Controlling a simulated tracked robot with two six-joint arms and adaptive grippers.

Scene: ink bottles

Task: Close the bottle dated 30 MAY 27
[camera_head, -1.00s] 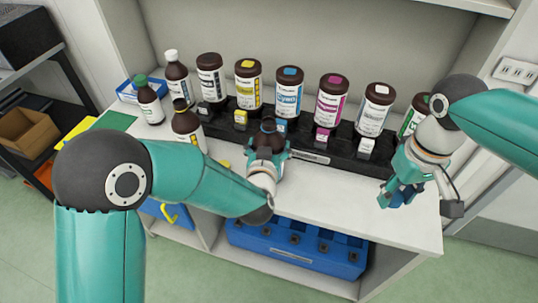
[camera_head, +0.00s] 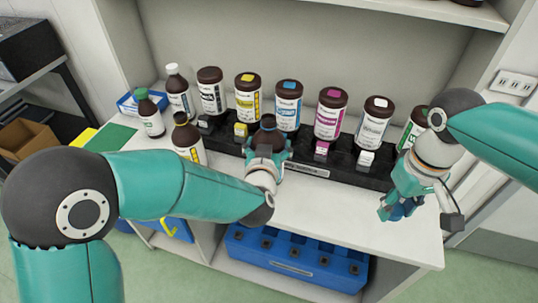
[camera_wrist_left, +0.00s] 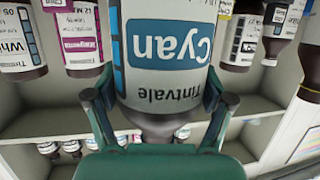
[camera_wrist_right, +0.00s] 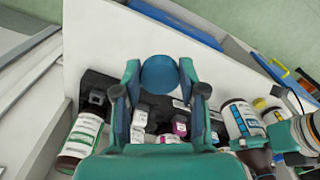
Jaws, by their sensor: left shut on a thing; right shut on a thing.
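My left gripper (camera_head: 266,158) is shut on a brown bottle (camera_head: 267,138), which stands roughly upright in front of the black rack. In the left wrist view the fingers (camera_wrist_left: 160,100) close around the bottle's shoulder. Its label reads Cyan and Tintvale (camera_wrist_left: 170,45). No date is readable on the visible part of its label. My right gripper (camera_head: 392,208) is shut on a blue round cap, well to the right of the bottle and apart from it. In the right wrist view the blue cap (camera_wrist_right: 159,73) sits between the fingertips (camera_wrist_right: 158,82).
A black rack (camera_head: 310,166) holds small labelled blocks before a row of large bottles, among them a cyan one (camera_head: 287,108) and a magenta one (camera_head: 330,116). A yellow-labelled bottle (camera_head: 188,142) stands at left. The front right counter (camera_head: 325,212) is clear. A blue crate (camera_head: 290,255) sits below.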

